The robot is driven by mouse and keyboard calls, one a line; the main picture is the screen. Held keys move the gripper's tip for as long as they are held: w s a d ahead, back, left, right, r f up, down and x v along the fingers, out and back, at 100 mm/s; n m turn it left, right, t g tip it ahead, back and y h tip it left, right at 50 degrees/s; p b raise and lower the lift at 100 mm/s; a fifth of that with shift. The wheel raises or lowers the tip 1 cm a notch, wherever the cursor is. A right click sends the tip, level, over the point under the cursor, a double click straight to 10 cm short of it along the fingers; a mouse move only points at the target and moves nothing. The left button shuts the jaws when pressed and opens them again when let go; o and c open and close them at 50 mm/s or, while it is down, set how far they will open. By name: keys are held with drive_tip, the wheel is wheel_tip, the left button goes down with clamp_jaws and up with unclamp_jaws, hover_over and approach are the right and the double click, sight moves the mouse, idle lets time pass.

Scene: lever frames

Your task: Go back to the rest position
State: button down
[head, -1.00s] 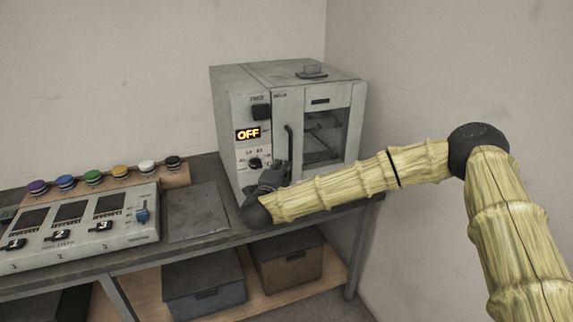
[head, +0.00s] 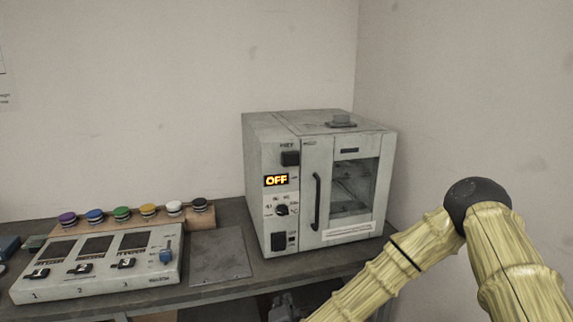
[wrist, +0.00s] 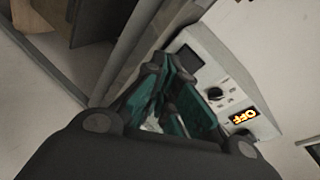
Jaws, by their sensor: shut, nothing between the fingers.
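My gripper (wrist: 178,100) fills the lower middle of the wrist view. Its dark fingers with green pads are shut with nothing held. In the head view only a grey part of my gripper (head: 287,306) shows at the bottom edge, below the bench front and left of my yellow forearm. Its fingertips cannot be made out there. The grey oven (head: 318,190) stands on the bench with its door shut and its display reading OFF. My gripper is apart from the oven, lower and in front of it. The oven's control panel (wrist: 215,75) shows behind the fingers in the wrist view.
A control box (head: 100,262) with several switches stands at the left of the bench, with a row of coloured buttons (head: 122,214) behind it. A flat grey plate (head: 218,257) lies between box and oven. A wall closes the right side; the air above the bench is clear.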

drive_tip(key=s+d+f+n+g+y, duration=0.1)
drive_tip(key=s+d+f+n+g, duration=0.3)
drive_tip(key=s+f, duration=0.6)
drive_tip(key=s+d+f+n+g+y, duration=0.1)
drive_tip(key=s+d+f+n+g, duration=0.25)
drive_tip(key=s+f, duration=0.7)
drive_tip(key=s+d+f+n+g+h, duration=0.1)
drive_tip(key=s+d+f+n+g, duration=0.1)
drive_tip(key=s+d, duration=0.6)
drive_tip(key=s+d+f+n+g+h, duration=0.1)
drive_tip(key=s+d+g, duration=0.4)
drive_tip(key=s, duration=0.8)
drive_tip(key=d+f+n, duration=0.1)
drive_tip(key=d, duration=0.2)
drive_tip(key=shift+s+n+h, duration=0.3)
drive_tip(key=shift+n+h, duration=0.05)
drive_tip(key=shift+h, duration=0.05)
drive_tip(key=shift+f, duration=0.15)
